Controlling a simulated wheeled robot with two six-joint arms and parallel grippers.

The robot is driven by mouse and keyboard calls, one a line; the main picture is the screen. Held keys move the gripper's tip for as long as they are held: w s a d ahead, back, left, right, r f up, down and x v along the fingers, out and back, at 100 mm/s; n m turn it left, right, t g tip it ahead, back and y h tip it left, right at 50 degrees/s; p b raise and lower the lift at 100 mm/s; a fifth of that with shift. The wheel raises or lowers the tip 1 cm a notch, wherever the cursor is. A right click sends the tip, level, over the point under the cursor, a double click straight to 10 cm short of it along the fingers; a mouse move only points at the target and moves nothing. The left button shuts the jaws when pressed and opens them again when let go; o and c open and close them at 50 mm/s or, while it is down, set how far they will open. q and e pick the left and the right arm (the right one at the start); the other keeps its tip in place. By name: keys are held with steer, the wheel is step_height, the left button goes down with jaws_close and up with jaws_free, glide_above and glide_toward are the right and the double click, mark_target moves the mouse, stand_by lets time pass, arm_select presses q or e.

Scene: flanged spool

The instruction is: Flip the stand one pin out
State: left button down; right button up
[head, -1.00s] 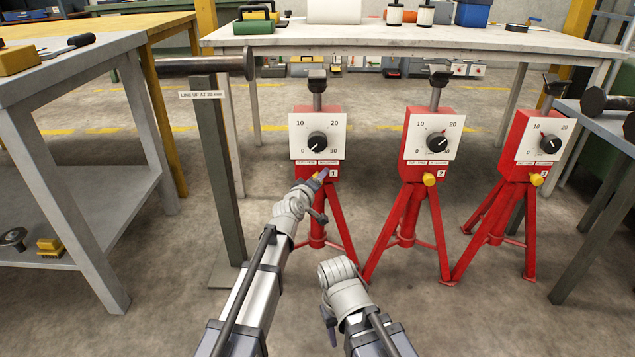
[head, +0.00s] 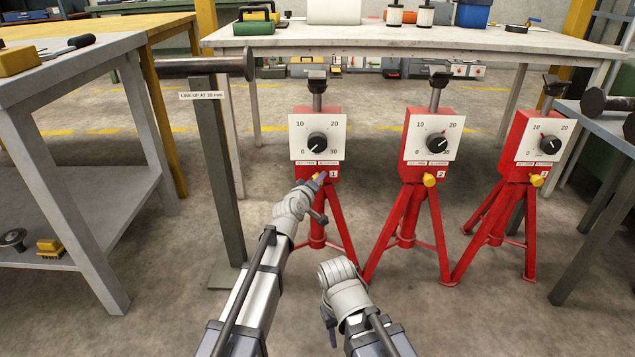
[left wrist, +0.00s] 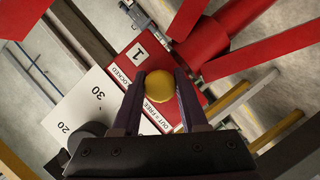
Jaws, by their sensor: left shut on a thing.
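Red stand 1 (head: 327,112) stands upright with a white dial plate (head: 296,148) and black knob. Its yellow pin (left wrist: 160,88) shows in the left wrist view between my left gripper's fingers (left wrist: 162,92), which are shut on it. In the head view my left gripper (head: 318,181) reaches the front of stand 1 below the dial and mostly hides this pin. Labels reading "OUT = FREE" and "LOCKED" lie beside the pin. My right gripper (head: 331,325) hangs low in front; its fingers are too unclear to tell their state.
Red stand 2 (head: 420,170) and stand 3 (head: 516,165) stand to the right, each with a yellow pin. A grey post (head: 218,160) with a "LINE UP AT" label holds a dark roller at left. A grey bench (head: 60,80) is further left.

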arm_select(q)
steer(key=shift+s, duration=0.1)
stand_by(0.6)
steer(key=s, duration=0.3)
steer(key=shift+s+f, duration=0.1)
steer(key=shift+s, duration=0.05)
steer(key=shift+c, duration=2.2)
jaws_free()
steer(key=p+v, duration=0.1)
steer(key=v, duration=0.7)
steer(key=shift+p, duration=0.35)
